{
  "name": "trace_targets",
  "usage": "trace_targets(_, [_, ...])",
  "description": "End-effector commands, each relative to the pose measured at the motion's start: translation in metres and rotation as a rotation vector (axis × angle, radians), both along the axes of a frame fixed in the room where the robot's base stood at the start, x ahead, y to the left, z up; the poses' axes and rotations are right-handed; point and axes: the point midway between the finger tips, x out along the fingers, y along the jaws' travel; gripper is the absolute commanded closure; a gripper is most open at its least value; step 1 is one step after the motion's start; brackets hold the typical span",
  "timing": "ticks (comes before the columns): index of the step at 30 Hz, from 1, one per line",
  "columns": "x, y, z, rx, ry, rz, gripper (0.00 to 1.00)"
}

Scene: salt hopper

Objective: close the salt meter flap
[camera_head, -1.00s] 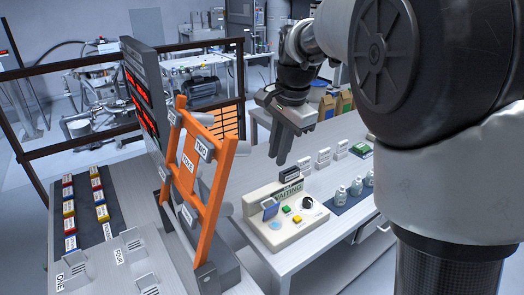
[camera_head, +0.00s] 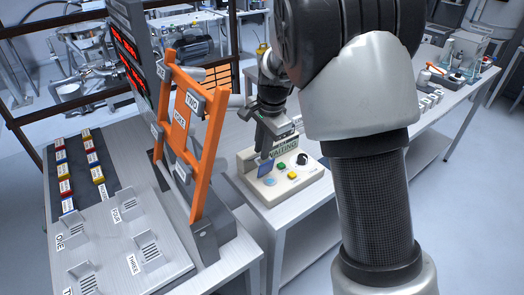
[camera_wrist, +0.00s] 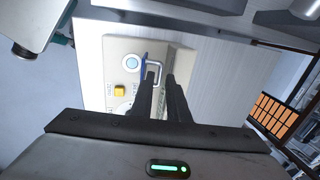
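My gripper (camera_head: 264,151) points down just above the flap. In the wrist view its fingers (camera_wrist: 161,80) are apart, close to the handle; I cannot tell whether they touch it.
An orange frame (camera_head: 198,155) labelled YOKE stands left of the meter, close to my gripper. A grey tray (camera_head: 125,240) with labelled slots and rows of coloured blocks lie farther left. My arm hides part of the bench right of the meter.

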Motion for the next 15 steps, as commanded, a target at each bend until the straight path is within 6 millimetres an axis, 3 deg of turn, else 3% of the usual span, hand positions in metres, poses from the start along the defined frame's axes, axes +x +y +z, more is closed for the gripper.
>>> trace_targets(4, [0.0018, 0.0009, -0.0111, 0.0, 0.001, -0.001, 0.85])
trace_targets(13, [0.0023, 0.0013, -0.0128, 0.001, -0.001, 0.0, 0.85])
trace_targets(15, [0.0024, 0.0013, -0.0127, 0.001, -0.001, 0.0, 0.95])
